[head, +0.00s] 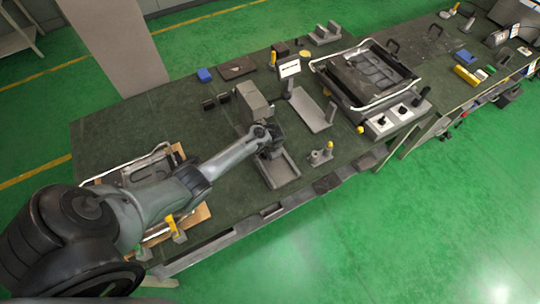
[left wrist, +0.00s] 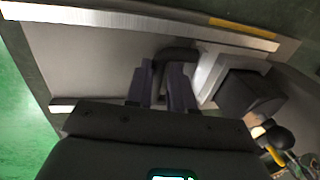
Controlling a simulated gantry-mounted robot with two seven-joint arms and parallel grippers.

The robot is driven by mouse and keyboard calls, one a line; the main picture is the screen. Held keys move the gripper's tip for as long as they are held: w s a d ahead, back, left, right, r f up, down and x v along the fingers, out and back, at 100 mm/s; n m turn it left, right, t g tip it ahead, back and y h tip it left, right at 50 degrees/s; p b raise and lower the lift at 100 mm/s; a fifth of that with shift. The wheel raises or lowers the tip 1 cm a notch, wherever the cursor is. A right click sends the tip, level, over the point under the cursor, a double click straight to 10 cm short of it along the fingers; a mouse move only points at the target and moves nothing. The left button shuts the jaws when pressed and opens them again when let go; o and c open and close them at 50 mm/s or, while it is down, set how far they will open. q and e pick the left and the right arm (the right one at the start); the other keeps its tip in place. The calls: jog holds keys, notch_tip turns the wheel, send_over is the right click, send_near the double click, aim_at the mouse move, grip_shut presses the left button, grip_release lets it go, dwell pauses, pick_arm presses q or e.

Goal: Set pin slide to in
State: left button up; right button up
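My left gripper (head: 268,150) is low over a shallow grey tray-like fixture (head: 281,172) in front of a grey box-shaped unit (head: 251,100). In the left wrist view its two fingers (left wrist: 160,90) point at a dark bent handle (left wrist: 178,55), with part of the handle between them. The handle stands beside a pale metal block and over a flat grey plate (left wrist: 95,55). I cannot tell whether the fingers clamp the handle or only straddle it. No part is clearly recognisable as the pin slide. My right gripper is not in view.
A dark block (left wrist: 250,93) stands right of the fingers in the wrist view. In the head view, a small grey fixture with a yellow knob (head: 321,155) and a display on a stand (head: 289,68) are to the right. A wire-framed heater tray (head: 370,75) lies beyond.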

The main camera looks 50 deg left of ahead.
pick_arm(q)
jog(key=o, duration=0.3)
jog(key=shift+a, duration=0.2)
jog(key=shift+d, duration=0.1)
jog(key=shift+r, duration=0.1)
jog(key=shift+d+r+p, duration=0.2)
jog(key=shift+r+p, duration=0.1)
jog(key=shift+r, duration=0.35)
notch_tip(320, 180, up, 9)
jog(key=d+p, duration=0.1)
jog(key=p, duration=0.1)
jog(key=shift+s+d, duration=0.15)
jog(key=shift+d, duration=0.2)
